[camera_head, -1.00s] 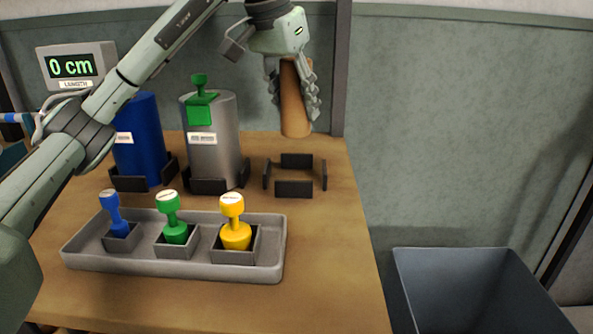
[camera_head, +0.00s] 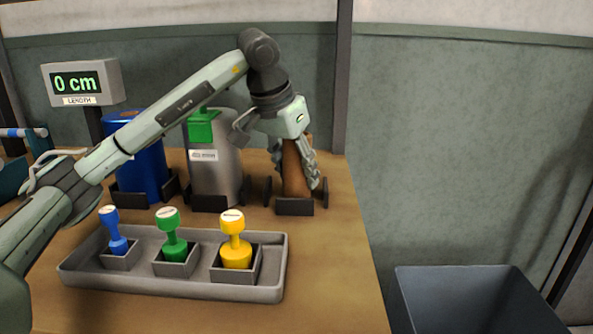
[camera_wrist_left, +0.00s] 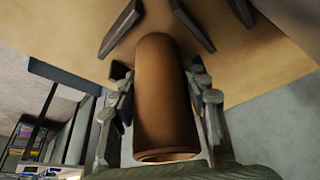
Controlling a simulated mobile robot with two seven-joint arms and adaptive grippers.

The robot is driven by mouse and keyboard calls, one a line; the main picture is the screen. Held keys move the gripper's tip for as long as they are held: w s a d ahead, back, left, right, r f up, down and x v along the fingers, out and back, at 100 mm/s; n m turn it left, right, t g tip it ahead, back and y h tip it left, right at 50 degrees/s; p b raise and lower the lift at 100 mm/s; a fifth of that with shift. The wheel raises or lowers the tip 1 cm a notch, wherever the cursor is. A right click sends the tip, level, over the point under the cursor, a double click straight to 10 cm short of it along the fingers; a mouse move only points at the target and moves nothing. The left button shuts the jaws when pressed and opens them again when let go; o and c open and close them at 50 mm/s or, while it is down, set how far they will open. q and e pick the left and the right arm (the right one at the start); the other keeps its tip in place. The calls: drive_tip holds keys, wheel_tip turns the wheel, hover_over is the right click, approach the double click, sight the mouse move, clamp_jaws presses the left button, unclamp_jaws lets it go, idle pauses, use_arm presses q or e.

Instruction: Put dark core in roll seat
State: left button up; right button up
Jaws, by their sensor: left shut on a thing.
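The brown core (camera_head: 294,168) is an upright hollow tube in the head view. It also fills the middle of the left wrist view (camera_wrist_left: 163,95). My left gripper (camera_head: 303,165) is shut around its upper part from above. The core's lower end is at the roll seat (camera_head: 295,207), a ring of dark brackets on the table right of the silver roll. The front bracket stands in front of the core's bottom, so I cannot tell whether it touches the table. Two seat brackets (camera_wrist_left: 192,25) show beyond the core in the left wrist view. My right gripper is not in view.
A silver roll (camera_head: 228,165) and a blue roll (camera_head: 150,170) stand in brackets to the left. A grey tray (camera_head: 205,286) with blue, green and yellow stamps lies in front. A grey bin (camera_head: 470,295) stands right of the table. A display (camera_head: 80,83) reads 0 cm.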

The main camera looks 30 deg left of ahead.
sight(288, 143)
use_arm(q)
drive_tip(key=shift+f, duration=0.15)
drive_tip(key=o, duration=1.1)
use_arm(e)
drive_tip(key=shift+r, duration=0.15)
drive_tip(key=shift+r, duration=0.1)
use_arm(q)
drive_tip(key=shift+s+r, duration=0.1)
drive_tip(key=shift+r, duration=0.4)
drive_tip(key=v, duration=1)
drive_tip(key=shift+r+p, duration=0.3)
drive_tip(key=shift+s+r, duration=0.25)
drive_tip(key=shift+r, duration=0.1)
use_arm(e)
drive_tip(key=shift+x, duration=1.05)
use_arm(q)
drive_tip(key=shift+f, duration=0.1)
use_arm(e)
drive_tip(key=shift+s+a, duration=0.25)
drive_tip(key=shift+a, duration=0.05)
